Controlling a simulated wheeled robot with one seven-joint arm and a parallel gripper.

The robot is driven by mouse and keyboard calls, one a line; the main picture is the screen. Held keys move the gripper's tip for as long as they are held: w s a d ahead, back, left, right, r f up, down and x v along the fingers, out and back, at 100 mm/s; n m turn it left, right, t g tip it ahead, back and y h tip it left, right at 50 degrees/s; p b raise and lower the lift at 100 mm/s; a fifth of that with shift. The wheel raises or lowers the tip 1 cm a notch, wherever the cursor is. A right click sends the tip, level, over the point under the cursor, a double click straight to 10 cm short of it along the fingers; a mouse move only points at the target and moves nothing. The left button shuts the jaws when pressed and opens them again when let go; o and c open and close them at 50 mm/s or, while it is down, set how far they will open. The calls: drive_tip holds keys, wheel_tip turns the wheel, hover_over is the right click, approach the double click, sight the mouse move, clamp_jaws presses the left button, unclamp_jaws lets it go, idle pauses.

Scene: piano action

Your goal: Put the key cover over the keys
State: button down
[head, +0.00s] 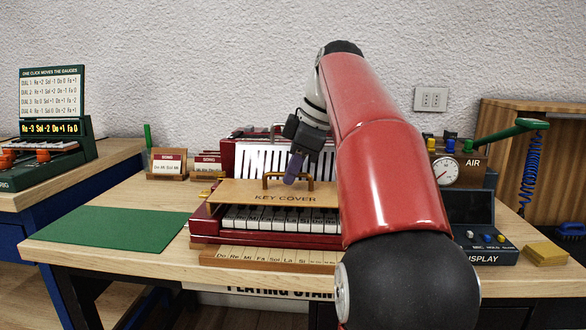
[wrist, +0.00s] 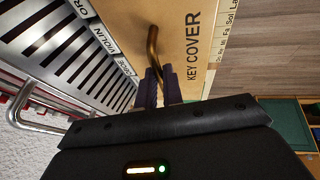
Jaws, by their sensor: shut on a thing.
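The key cover (head: 240,195) is a flat wooden board marked KEY COVER with a brass handle (head: 274,179) on top. In the head view it is above the rear part of the white keys (head: 262,218), whose front parts show below its front edge. My gripper (head: 293,169) is shut on the handle. In the wrist view the fingers (wrist: 158,88) close around the brass handle (wrist: 152,45), and the key cover (wrist: 200,20) lies beyond. My arm hides the right end of the cover and keys. I cannot tell whether the cover touches the instrument.
A green mat (head: 110,228) lies left of the red instrument (head: 205,225). A note strip (head: 230,257) runs along its front. Two small card stands (head: 167,165) are behind the mat. An air gauge (head: 446,172), a display box (head: 480,228) and a yellow block (head: 545,253) are at right.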

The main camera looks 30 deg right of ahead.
drive_tip(key=shift+f, duration=0.35)
drive_tip(key=c, duration=1.5)
unclamp_jaws()
drive_tip(key=shift+o, duration=0.2)
drive_tip(key=p+v, duration=0.2)
drive_tip(key=v, duration=0.6)
drive_tip(key=s+a+f+m+h, duration=0.1)
drive_tip(key=s+a+f+m, duration=0.45)
drive_tip(key=a+f, duration=0.4)
drive_tip(key=s+a+f+m, duration=0.3)
drive_tip(key=s+f, duration=0.2)
drive_tip(key=f, duration=0.4)
drive_tip(key=s+a+f+m+t+h, duration=0.1)
drive_tip(key=s+a+f+m, duration=0.2)
drive_tip(key=s+f, duration=0.3)
wheel_tip(320, 180, down, 4)
drive_tip(key=shift+s+f+h, duration=0.2)
drive_tip(key=shift+s+h, duration=0.1)
drive_tip(key=shift+s, duration=0.05)
